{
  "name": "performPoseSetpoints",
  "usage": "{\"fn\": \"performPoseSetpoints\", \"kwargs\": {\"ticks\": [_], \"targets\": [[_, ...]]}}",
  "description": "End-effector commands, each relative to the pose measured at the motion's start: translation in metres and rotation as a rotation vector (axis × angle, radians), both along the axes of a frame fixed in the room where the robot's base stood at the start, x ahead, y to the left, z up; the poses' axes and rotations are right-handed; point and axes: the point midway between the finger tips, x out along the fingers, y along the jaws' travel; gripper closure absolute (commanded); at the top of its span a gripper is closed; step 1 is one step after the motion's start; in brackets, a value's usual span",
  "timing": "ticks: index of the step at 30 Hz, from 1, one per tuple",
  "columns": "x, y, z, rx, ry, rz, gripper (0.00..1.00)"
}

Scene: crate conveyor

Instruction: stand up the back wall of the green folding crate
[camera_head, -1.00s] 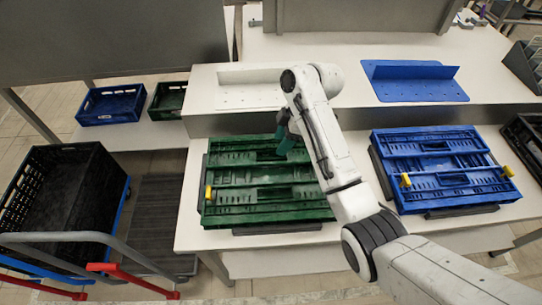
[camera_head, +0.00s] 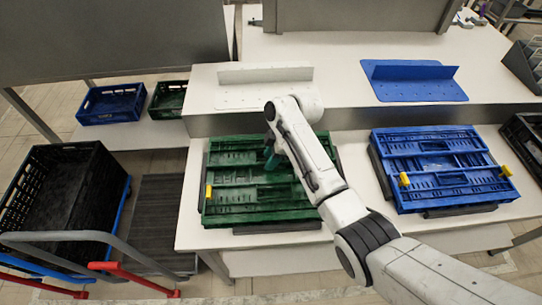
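The green folding crate (camera_head: 235,205) lies folded flat on the white table, left of the middle of the head view. Its wall panels lie down inside its rim. A yellow latch (camera_head: 208,192) shows at its left edge. My white arm reaches in from the lower right, over the crate's right part.
A folded blue crate (camera_head: 440,197) with yellow latches lies on the table to the right. Behind stand a white angled plate (camera_head: 263,90) and a blue one (camera_head: 415,82) on a raised ledge. A black crate (camera_head: 60,205) sits on a cart at left.

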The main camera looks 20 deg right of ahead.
Motion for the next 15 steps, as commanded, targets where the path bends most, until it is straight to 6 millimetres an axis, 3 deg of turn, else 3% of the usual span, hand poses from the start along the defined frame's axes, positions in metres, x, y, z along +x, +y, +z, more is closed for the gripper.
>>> {"fn": "performPoseSetpoints", "kwargs": {"ticks": [2,12,15], "targets": [[0.0001,-0.0001,0.0002,0.000,0.000,0.000,0.67],[0.0000,-0.0002,0.0002,0.000,0.000,0.000,1.00],[0.0000,-0.0002,0.0002,0.000,0.000,-0.001,1.00]]}}
